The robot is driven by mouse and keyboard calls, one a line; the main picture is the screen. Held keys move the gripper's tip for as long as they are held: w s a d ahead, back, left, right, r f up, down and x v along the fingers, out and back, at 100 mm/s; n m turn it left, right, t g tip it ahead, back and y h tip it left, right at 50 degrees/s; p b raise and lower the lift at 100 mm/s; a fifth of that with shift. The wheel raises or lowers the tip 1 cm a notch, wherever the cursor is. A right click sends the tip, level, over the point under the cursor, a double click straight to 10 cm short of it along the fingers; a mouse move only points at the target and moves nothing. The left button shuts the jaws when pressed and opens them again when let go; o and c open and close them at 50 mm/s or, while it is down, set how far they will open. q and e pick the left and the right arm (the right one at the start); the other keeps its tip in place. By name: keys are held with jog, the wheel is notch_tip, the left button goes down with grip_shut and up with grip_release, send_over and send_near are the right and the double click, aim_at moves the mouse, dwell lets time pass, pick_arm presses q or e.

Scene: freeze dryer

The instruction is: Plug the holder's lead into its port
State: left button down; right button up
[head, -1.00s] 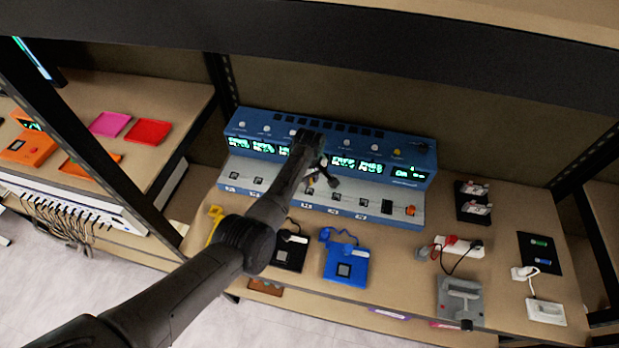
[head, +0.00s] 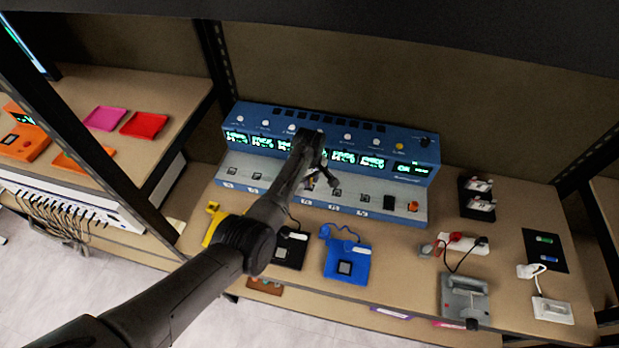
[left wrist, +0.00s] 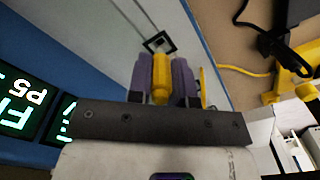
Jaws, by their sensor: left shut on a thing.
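My left gripper (left wrist: 162,78) has purple fingertips shut on a yellow plug (left wrist: 160,80). The plug's tip points at a square black-framed port (left wrist: 159,42) on the grey ledge of the blue machine. Tip and port look very close; I cannot tell whether they touch. In the head view my left gripper (head: 322,180) is over the ledge (head: 280,187), and the plug is too small to make out. The yellow holder (head: 213,224) is partly hidden behind my arm; it also shows in the left wrist view (left wrist: 306,62), with a yellow lead (left wrist: 245,71). My right gripper is not visible.
A black holder (head: 289,252) and a blue holder (head: 346,262), each with a lead, lie in front of the machine (head: 310,131). Shelf posts flank the bench.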

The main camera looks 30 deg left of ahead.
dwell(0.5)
pick_arm(q)
jog(key=shift+p, duration=0.3)
dwell(0.6)
jog(key=shift+p, duration=0.4)
dwell(0.6)
dwell(0.7)
jog(key=shift+f, duration=0.35)
dwell(0.4)
jog(key=shift+f+b, duration=0.75)
jog(key=shift+f, duration=0.15)
